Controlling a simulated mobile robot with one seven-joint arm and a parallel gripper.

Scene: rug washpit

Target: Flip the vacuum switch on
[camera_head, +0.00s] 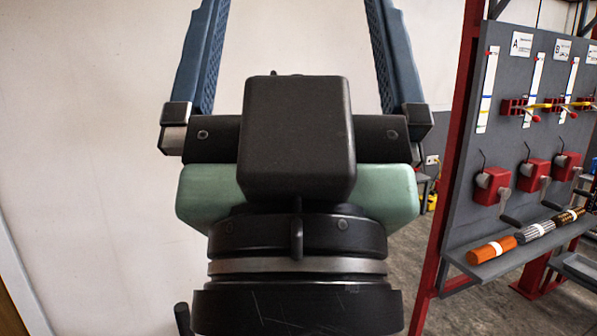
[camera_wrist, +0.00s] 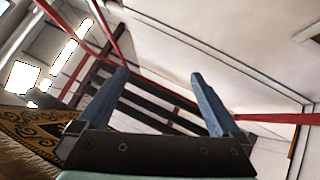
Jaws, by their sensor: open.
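My gripper (camera_head: 293,22) fills the middle of the head view, its two blue fingers spread wide apart with only the pale wall visible between them. In the wrist view my gripper (camera_wrist: 160,74) is also open, with nothing between the fingers. I cannot make out a vacuum or a vacuum switch in either view. A small pale wall plate (camera_head: 432,160) shows on the far wall beside the red post, too small to tell what it is. My gripper and wrist hide the centre of the head view.
A grey panel (camera_head: 455,215) in a red frame stands at right, with labelled strips, red crank boxes (camera_head: 490,186) and coloured rolls (camera_head: 492,250) on a shelf. A yellow object (camera_head: 432,202) stands behind it. The wrist view shows a patterned rug (camera_wrist: 22,130) at left.

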